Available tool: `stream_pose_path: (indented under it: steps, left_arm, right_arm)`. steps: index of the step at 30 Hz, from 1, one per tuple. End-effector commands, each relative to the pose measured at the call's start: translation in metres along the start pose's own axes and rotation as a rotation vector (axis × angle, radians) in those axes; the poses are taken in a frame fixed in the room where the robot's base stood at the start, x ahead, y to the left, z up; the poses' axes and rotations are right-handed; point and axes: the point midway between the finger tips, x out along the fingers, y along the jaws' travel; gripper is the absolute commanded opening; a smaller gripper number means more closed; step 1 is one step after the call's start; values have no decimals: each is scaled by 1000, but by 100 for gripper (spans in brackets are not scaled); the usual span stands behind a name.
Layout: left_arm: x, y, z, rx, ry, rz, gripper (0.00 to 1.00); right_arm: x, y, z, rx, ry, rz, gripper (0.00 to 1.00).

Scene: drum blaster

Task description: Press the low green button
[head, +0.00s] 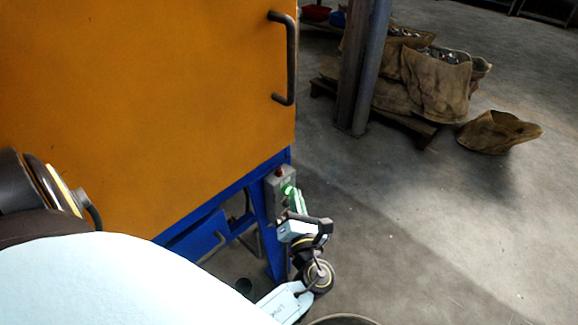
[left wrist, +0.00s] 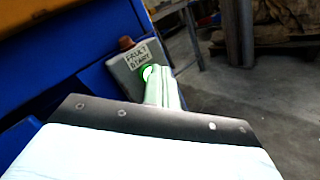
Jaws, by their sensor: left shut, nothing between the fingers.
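The green button (head: 287,189) glows on a small grey control box (head: 273,187) fixed to the blue leg of the orange machine. In the left wrist view the green button (left wrist: 148,72) shows beside the fingertips, below a handwritten label. My left gripper (head: 295,193) is shut and empty, with its fingertips right at the button, tinted green by its light. The shut fingers (left wrist: 160,75) partly cover the button in the left wrist view. I cannot tell whether they touch it or whether it is pushed in. My right gripper is not in view.
A reddish knob (left wrist: 126,43) sits on top of the control box. The orange cabinet (head: 150,90) with a dark handle (head: 291,60) fills the left. A steel post (head: 362,70) and sacks (head: 436,85) on a pallet stand behind.

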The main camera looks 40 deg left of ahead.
Motion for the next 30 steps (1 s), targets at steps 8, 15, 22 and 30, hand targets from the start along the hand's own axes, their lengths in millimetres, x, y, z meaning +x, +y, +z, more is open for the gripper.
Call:
stream_pose_path:
  steps: [8, 15, 22, 30]
  left_arm:
    - [-10, -5, 6, -2, 1, 0, 0]
    - [-11, -6, 6, -1, 0, 0, 0]
    - [-17, -9, 9, -1, 1, -1, 0]
    - [-38, -21, 21, -2, 1, -1, 0]
  right_arm:
    - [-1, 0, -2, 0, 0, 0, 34]
    - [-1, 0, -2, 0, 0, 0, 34]
    - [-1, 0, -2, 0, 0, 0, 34]
    - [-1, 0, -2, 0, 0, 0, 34]
